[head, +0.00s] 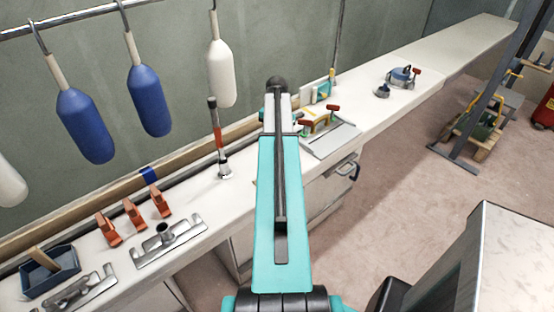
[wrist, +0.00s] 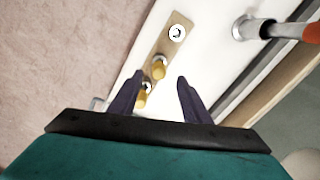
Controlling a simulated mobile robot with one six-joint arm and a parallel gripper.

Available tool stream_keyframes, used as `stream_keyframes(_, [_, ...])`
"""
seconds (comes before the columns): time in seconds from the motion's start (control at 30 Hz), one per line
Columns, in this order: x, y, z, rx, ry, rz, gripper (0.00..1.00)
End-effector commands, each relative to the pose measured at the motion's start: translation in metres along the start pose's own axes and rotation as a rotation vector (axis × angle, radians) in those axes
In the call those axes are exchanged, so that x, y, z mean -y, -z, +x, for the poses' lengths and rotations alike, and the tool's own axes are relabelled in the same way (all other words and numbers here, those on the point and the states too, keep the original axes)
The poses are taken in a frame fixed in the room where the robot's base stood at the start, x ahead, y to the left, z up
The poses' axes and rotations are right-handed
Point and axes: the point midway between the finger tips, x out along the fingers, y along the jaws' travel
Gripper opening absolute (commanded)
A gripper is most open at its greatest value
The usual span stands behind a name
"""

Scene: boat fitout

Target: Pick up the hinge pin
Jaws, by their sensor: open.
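My gripper (wrist: 155,83) is open and points down at the white bench in the wrist view, with nothing visibly held. A narrow tan wooden strip (wrist: 168,48) lies below it. Two small yellow-brown pegs (wrist: 158,71) (wrist: 141,99) with pale metallic ends sit on the strip, close to the left finger. A white round disc (wrist: 177,33) with a dark mark is at the strip's far end. I cannot tell for certain which of these is the hinge pin. In the head view my arm covers this part of the bench.
A red-and-black upright tool (head: 219,138) stands on the bench; its metal foot shows in the wrist view (wrist: 243,27). Orange clamps (head: 134,213), a metal bracket (head: 169,242) and a blue-grey box (head: 50,271) lie left. Fenders (head: 85,125) hang above. Bare floor (head: 400,170) lies right.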

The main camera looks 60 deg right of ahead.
Motion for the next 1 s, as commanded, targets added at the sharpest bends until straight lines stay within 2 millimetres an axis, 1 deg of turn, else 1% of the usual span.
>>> stream_keyframes(0.57, [-0.001,0.000,0.006,0.000,0.000,0.001,0.44])
stream_keyframes(0.77, [-0.002,0.000,0.019,0.001,-0.001,0.002,0.44])
stream_keyframes(1.0, [-0.002,0.001,0.040,0.001,0.000,0.002,0.44])
